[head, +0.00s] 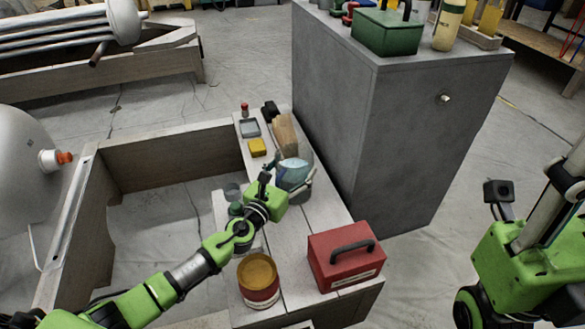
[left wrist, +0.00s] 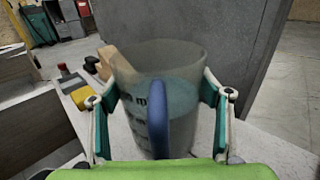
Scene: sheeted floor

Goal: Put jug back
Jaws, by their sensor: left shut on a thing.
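The jug (head: 294,173) is clear, with bluish contents. It is over the wooden bench beside the grey cabinet; I cannot tell whether its base touches the bench. In the left wrist view, the jug (left wrist: 185,95) appears upright with dark markings and a blue handle (left wrist: 158,120) towards me. My left gripper (head: 289,177) is shut on the jug, one finger on each side of its body. The fingers also show in the left wrist view (left wrist: 160,105). Part of my right arm is at the right of the head view, and its gripper is not in sight.
On the bench are a red toolbox (head: 345,255), a round tin (head: 258,280), a yellow block (head: 257,147) and a grey tray (head: 250,128). The tall grey cabinet (head: 430,140) stands close right of the jug, with a green box (head: 386,32) on top.

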